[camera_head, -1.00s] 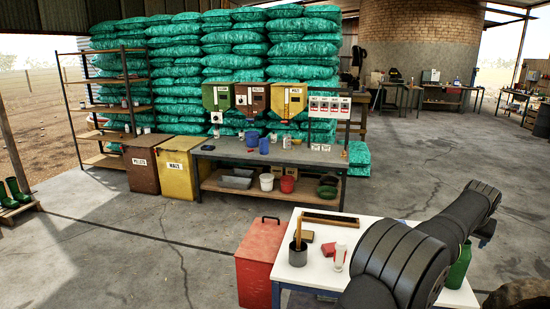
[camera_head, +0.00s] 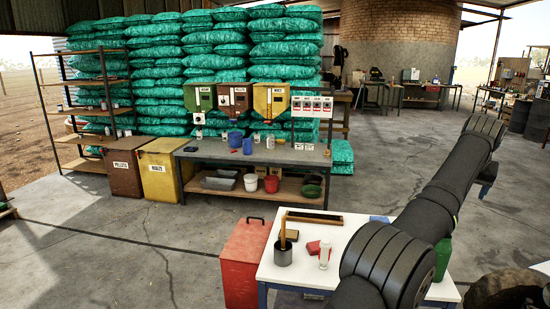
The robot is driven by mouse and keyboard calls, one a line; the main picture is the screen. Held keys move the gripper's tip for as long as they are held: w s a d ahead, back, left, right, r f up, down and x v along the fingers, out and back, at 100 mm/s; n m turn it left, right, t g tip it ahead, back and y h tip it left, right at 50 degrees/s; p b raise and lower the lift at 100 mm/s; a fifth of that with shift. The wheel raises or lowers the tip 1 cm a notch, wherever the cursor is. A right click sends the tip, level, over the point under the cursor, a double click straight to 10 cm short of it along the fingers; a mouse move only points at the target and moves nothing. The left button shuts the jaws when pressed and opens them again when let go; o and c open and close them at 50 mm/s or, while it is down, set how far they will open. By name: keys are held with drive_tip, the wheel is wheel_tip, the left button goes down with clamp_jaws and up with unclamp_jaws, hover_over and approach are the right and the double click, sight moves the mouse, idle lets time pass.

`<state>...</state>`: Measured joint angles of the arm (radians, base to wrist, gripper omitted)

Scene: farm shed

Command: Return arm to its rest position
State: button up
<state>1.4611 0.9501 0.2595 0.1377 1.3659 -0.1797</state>
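My arm (camera_head: 432,205) rises from the bottom of the head view toward the upper right. Its dark elbow joint (camera_head: 483,130) stands high in front of the shed floor. A small dark part shows just below that joint, and I cannot tell which part of my arm it is. My gripper's fingers do not show, so neither their state nor anything in them can be seen. The arm covers part of the white table (camera_head: 345,232) in front of me.
On the table are a grey pot (camera_head: 283,255), a red block (camera_head: 314,247), a pale cylinder (camera_head: 324,258) and a dark tray (camera_head: 314,217). A green bottle (camera_head: 442,258) is beside my arm. A red bin (camera_head: 240,260) stands left. Beyond open floor is a workbench (camera_head: 255,152).

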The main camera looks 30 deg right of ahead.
drive_tip(key=shift+w+a+r, duration=0.15)
drive_tip(key=shift+w+r, duration=0.2)
drive_tip(key=shift+w, duration=0.35)
